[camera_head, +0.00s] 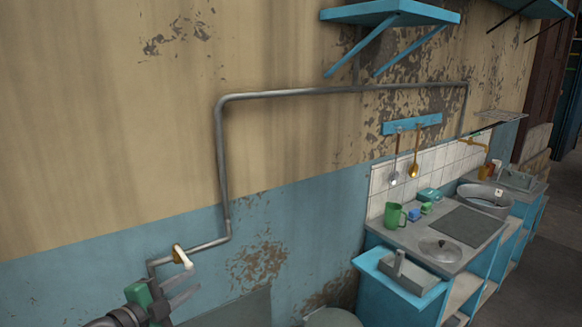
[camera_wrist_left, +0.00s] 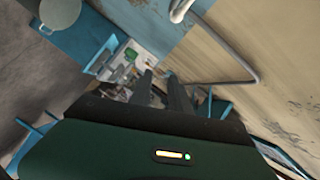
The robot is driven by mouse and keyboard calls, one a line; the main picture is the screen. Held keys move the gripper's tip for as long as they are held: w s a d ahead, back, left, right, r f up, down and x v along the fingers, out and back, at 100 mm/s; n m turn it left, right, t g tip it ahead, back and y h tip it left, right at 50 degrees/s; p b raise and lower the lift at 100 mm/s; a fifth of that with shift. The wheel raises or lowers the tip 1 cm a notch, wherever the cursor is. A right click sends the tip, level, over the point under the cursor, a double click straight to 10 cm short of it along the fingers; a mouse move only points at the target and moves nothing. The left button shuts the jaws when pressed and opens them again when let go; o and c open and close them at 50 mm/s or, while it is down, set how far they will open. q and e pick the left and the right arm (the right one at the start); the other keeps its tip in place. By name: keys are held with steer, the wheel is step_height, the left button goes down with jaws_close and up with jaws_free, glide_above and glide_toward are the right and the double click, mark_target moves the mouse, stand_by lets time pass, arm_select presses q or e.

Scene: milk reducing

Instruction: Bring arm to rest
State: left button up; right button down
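My left gripper (camera_head: 185,287) is at the bottom left of the head view, its green and dark body reaching in from the lower left edge. Its two grey fingers stand apart with nothing between them. In the left wrist view the fingers of my left gripper (camera_wrist_left: 160,90) also show apart and empty. The gripper is close to the wall pipe's valve with a white handle (camera_head: 182,257), just below it in the picture. I cannot tell whether they touch. My right gripper is not in view.
A grey pipe (camera_head: 223,160) runs along the peeling wall. At the right is a blue kitchen counter (camera_head: 410,235) with a green mug (camera_head: 394,215), a pot lid (camera_head: 440,250) and a basin (camera_head: 484,199). A blue shelf (camera_head: 390,14) hangs above.

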arm_select(q)
steer(key=s+a+f+n+g+y+p, duration=0.1)
steer(key=s+f+n+g+y, duration=0.25)
steer(key=f+n, duration=0.35)
steer(key=s+f+n+g+y, duration=0.2)
steer(key=s+f+n+y, duration=0.25)
steer(key=f+n, duration=0.2)
steer(key=s+d+f+n+g, duration=0.2)
steer(key=s+f+g, duration=0.1)
steer(key=s, duration=0.5)
steer(key=s+d+f+n+g, duration=0.2)
steer(key=s+f, duration=0.3)
steer(key=s, duration=0.4)
steer(key=shift+s+d+n+g+h, duration=0.2)
steer(key=shift+d+n+g+h, duration=0.15)
steer(key=shift+n+g, duration=0.25)
